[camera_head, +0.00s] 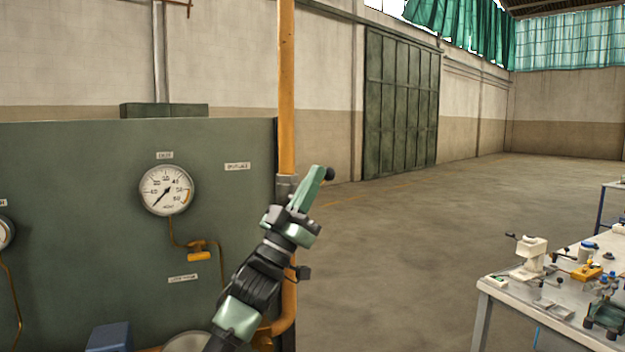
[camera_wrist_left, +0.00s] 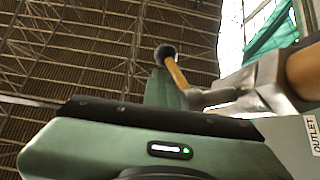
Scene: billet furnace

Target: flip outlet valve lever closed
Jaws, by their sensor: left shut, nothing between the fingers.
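The outlet valve (camera_head: 287,185) is a grey metal body on the vertical orange pipe (camera_head: 287,90). Its lever shows in the left wrist view as an orange rod (camera_wrist_left: 177,74) with a black ball end, sticking out from the metal valve body (camera_wrist_left: 245,92). My right gripper is out of view.
A green panel (camera_head: 90,190) with a round gauge (camera_head: 166,190) and a small orange valve (camera_head: 199,250) stands left of the pipe. An OUTLET label (camera_wrist_left: 313,135) is near the valve. A workbench (camera_head: 510,292) with tools stands at right. The floor between is clear.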

